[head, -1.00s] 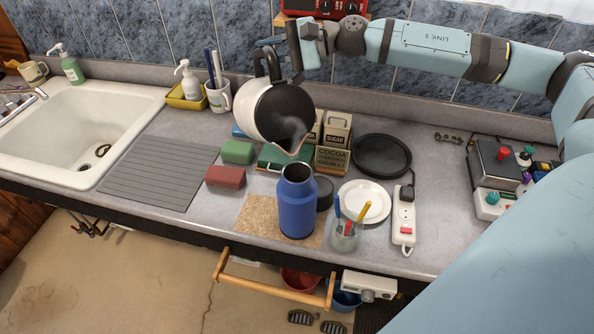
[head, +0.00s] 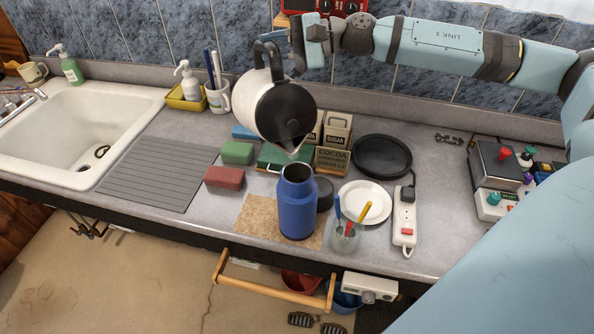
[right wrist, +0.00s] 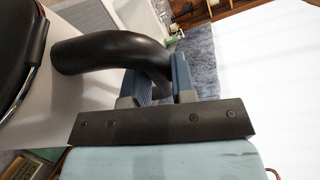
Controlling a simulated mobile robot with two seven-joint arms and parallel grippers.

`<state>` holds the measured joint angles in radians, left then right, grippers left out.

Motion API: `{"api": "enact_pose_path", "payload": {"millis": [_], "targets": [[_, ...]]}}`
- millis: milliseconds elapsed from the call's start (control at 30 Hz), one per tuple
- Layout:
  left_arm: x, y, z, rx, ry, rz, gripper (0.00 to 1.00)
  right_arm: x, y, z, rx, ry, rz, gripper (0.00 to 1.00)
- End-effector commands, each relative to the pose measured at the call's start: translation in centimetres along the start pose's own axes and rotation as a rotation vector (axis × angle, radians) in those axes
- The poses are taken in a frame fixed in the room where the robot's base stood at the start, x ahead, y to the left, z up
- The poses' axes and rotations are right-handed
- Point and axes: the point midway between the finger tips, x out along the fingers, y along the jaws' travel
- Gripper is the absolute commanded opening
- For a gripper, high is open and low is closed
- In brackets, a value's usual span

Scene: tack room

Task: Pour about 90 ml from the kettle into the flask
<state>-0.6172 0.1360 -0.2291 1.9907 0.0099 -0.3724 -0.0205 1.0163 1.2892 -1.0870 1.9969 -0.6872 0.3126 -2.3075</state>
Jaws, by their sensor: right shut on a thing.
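The white kettle (head: 252,101) with a black lid and handle is held in the air, tilted with its spout toward the flask. My right gripper (head: 297,50) is shut on the kettle's black handle; the right wrist view shows the fingers (right wrist: 158,88) around the handle (right wrist: 112,52). The blue flask (head: 297,207) stands upright and open on a cork mat (head: 255,217), just below the spout. No stream of liquid is visible between spout and flask. The liquid level inside the flask cannot be seen. My left gripper is not in view.
A glass jar with stirrers (head: 345,238), a white plate (head: 364,202) and a power strip (head: 404,222) stand right of the flask. A red block (head: 225,177) and green block (head: 237,152) are left. Canisters (head: 333,145) stand behind. A grey drainer (head: 160,172) lies clear.

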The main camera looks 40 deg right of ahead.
Motion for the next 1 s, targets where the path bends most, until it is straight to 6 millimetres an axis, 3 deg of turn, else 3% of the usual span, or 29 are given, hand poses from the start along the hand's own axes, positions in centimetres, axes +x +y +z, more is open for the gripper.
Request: {"api": "enact_pose_path", "payload": {"millis": [1000], "targets": [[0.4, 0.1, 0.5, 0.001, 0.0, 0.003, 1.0, -0.6, -0.8, 1.4, -0.072, 0.002, -0.034, 0.0]]}}
